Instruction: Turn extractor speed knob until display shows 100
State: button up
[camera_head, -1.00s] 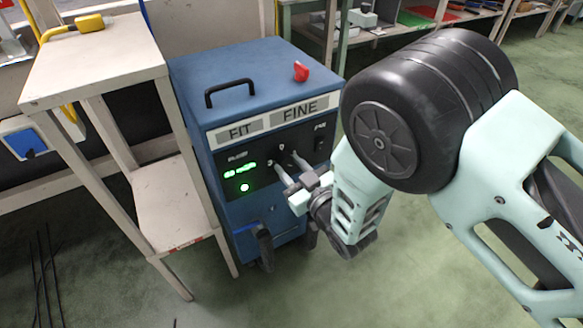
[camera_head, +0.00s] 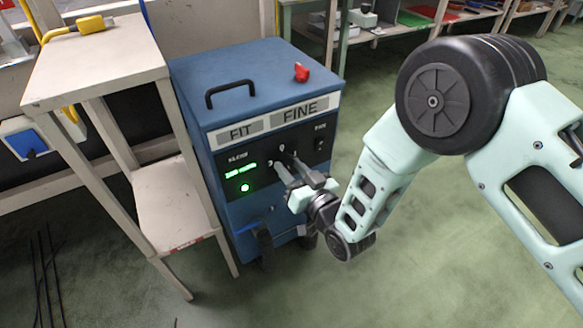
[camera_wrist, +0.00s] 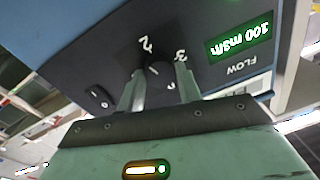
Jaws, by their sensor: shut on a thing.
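The blue extractor unit (camera_head: 240,72) stands on the floor with its dark control panel facing me. Its green display (camera_head: 241,170) is too small to read in the head view. In the wrist view the display (camera_wrist: 241,38) appears upside down and reads 100, with a flow unit after it. The dark speed knob (camera_wrist: 160,84) sits between my fingertips, partly hidden by them, with printed numbers around it. My gripper (camera_head: 284,164) is shut on this knob; its two fingers also show in the wrist view (camera_wrist: 160,88).
A beige stand (camera_head: 92,62) is close on the unit's left side. A black handle (camera_head: 230,90) and a red object (camera_head: 301,72) are on the unit's top. A black switch (camera_head: 319,145) is right of the knob. Green floor is open to the right.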

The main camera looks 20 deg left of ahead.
jog(key=shift+m, duration=0.8)
jog(key=shift+s, duration=0.1)
jog(key=o, duration=1)
jog(key=shift+d, duration=0.1)
jog(key=shift+p+v, duration=1.05)
jog(key=shift+v, duration=7.6)
